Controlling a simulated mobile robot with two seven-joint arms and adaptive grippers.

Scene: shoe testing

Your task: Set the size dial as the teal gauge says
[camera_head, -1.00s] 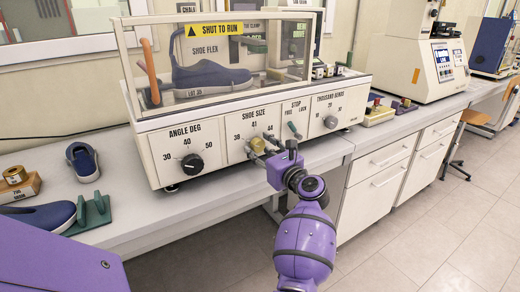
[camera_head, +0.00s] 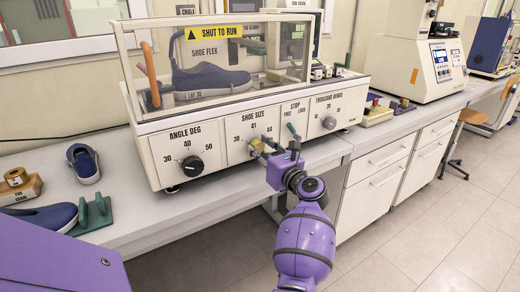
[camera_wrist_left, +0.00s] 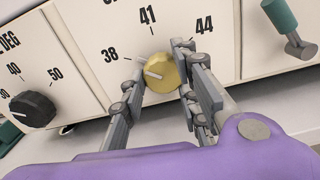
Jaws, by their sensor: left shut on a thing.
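The yellow size dial (camera_head: 256,146) is on the front panel of the shoe flex machine, under the SHOE SIZE marks 38, 41 and 44. In the left wrist view the dial (camera_wrist_left: 165,72) has a pale pointer line aimed left, towards 38. My left gripper (camera_head: 266,150) is shut on the dial, with one finger on each side of it; its fingers also show in the left wrist view (camera_wrist_left: 165,90). A teal-green piece with two uprights (camera_head: 95,214) stands on the bench at left; I cannot tell whether it is the gauge, and I read no number on it. My right gripper is not in view.
The black angle dial (camera_head: 192,166) is left of the size dial. The green-handled stop lever (camera_head: 293,131) is close to the right of my gripper, and the grey bends dial (camera_head: 329,122) is beyond it. Blue shoes (camera_head: 84,163) lie on the bench at left.

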